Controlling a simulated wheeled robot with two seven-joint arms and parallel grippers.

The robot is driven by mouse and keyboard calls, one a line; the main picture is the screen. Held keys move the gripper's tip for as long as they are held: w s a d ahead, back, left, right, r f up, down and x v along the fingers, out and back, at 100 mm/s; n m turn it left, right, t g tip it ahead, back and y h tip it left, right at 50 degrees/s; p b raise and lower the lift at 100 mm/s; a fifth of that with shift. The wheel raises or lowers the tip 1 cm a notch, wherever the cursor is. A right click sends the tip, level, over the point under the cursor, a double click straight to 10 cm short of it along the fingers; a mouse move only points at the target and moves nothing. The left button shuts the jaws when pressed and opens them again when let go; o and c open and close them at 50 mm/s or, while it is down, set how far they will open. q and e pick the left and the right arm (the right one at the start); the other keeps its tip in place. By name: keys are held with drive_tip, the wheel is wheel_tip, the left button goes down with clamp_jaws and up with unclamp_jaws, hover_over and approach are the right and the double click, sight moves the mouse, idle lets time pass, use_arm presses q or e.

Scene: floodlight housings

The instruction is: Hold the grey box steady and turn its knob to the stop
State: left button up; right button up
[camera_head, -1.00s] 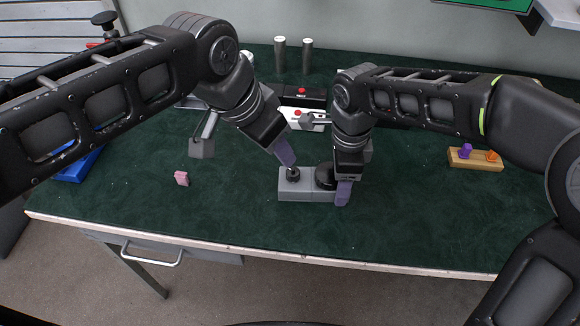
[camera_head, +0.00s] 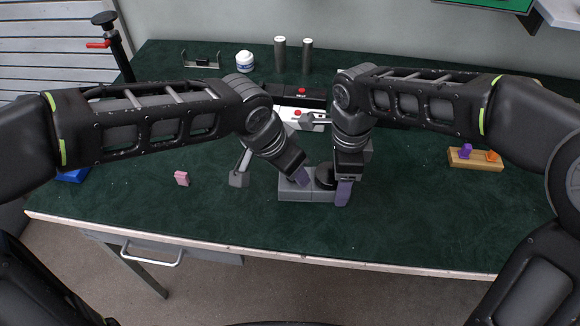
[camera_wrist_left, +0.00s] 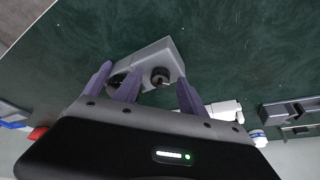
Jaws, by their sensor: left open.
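The grey box (camera_head: 287,196) lies on the green table, with a large dark round part (camera_head: 325,178) on its right half. Its small black knob (camera_wrist_left: 160,76) shows in the left wrist view and is hidden behind my left gripper in the head view. My left gripper (camera_head: 303,178) is over the box's left half, pointing down. In the wrist view its open fingers (camera_wrist_left: 158,92) lie to either side of the knob, without clear contact. My right gripper (camera_head: 343,192) is at the box's right end, one finger over its front face; its other finger is hidden.
A pink block (camera_head: 182,178) lies to the left. A wooden block with purple and orange pegs (camera_head: 474,160) lies to the right. Behind the box are a white unit with a red button (camera_head: 306,118), two grey cylinders (camera_head: 280,56) and a white jar (camera_head: 244,61). The front table strip is clear.

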use_arm(q)
drive_tip(key=shift+c, duration=0.5)
clamp_jaws()
drive_tip(key=m+g, duration=0.1)
drive_tip(key=m, duration=0.1)
drive_tip(key=m+h, duration=0.1)
drive_tip(key=m, duration=0.2)
drive_tip(key=shift+w+a+g, duration=0.1)
drive_tip(key=shift+w+g, duration=0.1)
drive_tip(key=shift+g, duration=0.2)
drive_tip(key=shift+w+m+g, duration=0.15)
drive_tip(key=shift+m+g, duration=0.65)
drive_tip(key=shift+m, duration=1.5)
drive_tip(key=shift+h, duration=0.3)
drive_tip(key=shift+o, duration=0.5)
unclamp_jaws()
